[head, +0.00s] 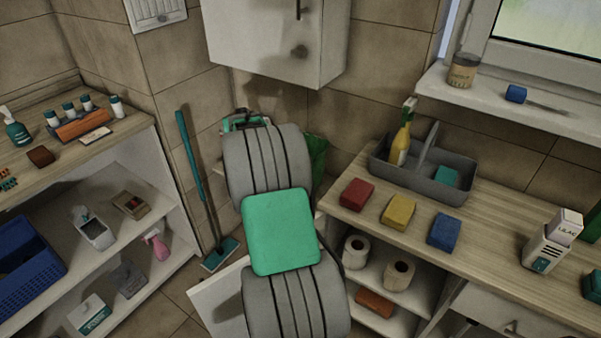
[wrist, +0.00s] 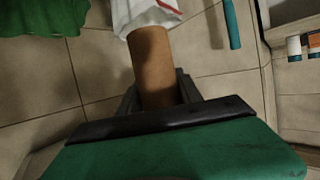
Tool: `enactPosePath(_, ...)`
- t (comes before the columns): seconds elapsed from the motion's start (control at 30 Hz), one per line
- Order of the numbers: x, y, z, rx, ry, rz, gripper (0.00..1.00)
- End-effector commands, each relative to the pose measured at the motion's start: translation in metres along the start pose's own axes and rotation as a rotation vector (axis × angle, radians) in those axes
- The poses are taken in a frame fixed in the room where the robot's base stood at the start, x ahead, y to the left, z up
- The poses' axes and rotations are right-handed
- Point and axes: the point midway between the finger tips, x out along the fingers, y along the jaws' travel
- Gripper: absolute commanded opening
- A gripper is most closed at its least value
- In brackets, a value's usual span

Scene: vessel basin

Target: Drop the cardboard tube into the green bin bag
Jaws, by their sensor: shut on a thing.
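In the wrist view, a plain brown cardboard tube (wrist: 152,62) sits between the two dark fingers of my gripper (wrist: 158,92). My gripper is shut on the tube, which points away from the palm. The green bin bag (wrist: 42,14) shows at the upper left of the wrist view, apart from the tube and cut off by the frame. In the head view, part of the green bag (head: 317,154) shows to the right of my arm, near the wall corner. My arm hides the tube and my fingers there.
In the wrist view, a white cloth-like thing with a red line (wrist: 147,12) lies behind the tube's far end; contact is unclear. A teal squeegee or mop (head: 190,165) leans at the corner. A white wall cabinet (head: 262,38) hangs above. A counter (head: 500,255) stands right, shelves left.

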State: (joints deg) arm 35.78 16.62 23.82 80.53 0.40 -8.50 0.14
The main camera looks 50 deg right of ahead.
Motion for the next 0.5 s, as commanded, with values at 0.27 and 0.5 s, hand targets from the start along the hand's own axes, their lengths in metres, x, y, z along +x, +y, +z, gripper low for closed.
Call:
enactPosePath(0.27,0.067,0.169,0.004,0.082,-0.002,0.196,0.05)
enactPosePath(0.5,0.078,0.229,0.009,0.109,-0.001,0.261,0.05)
